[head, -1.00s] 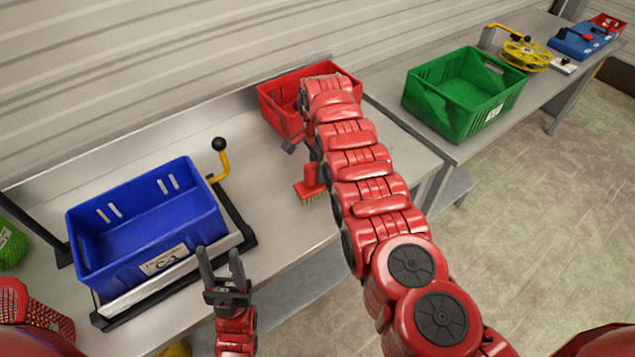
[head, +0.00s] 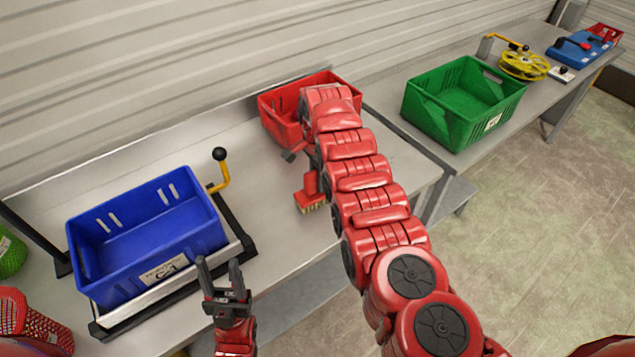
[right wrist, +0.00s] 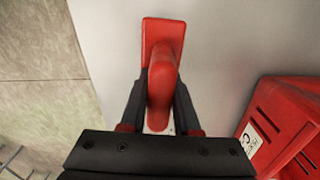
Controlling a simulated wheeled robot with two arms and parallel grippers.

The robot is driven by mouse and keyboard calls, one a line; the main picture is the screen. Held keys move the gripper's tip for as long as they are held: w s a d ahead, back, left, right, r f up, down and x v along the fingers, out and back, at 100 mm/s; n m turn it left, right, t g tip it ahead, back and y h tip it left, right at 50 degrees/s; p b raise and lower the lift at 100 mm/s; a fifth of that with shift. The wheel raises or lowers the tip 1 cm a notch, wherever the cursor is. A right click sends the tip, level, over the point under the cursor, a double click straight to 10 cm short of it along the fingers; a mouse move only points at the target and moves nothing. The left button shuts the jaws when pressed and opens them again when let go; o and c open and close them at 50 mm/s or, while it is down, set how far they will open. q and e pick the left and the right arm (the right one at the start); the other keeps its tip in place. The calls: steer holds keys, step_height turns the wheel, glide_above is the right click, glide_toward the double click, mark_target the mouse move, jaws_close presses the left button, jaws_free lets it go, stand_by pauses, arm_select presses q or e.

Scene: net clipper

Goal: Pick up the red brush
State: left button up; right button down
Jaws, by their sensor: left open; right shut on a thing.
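The red brush (head: 311,192) with pale bristles is on or just above the grey table, left of my right arm in the head view. In the right wrist view its red body and handle (right wrist: 163,60) lie between the two dark fingers of my right gripper (right wrist: 160,105), which is shut on the handle. In the head view my right arm largely hides that gripper, and I cannot tell whether the bristles touch the table. My left gripper (head: 220,280) is open and empty at the table's front edge, near the blue crate.
A blue crate (head: 150,235) sits on a stand with a yellow lever (head: 222,175) at left. A red crate (head: 278,112) stands behind the brush, close to my right arm. A green crate (head: 440,100) and yellow reel (head: 523,66) are on the right table. Bare tabletop lies left of the brush.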

mark_target(316, 171)
step_height(316, 171, up, 4)
steer(key=p, duration=0.3)
steer(key=shift+s+a, duration=0.15)
steer(key=s+a+p, duration=0.3)
steer(key=s+p, duration=0.9)
steer(key=s, duration=0.3)
steer(key=shift+s+r, duration=0.15)
steer(key=shift+r, duration=0.15)
steer(key=c, duration=1.4)
jaws_free()
jaws_close()
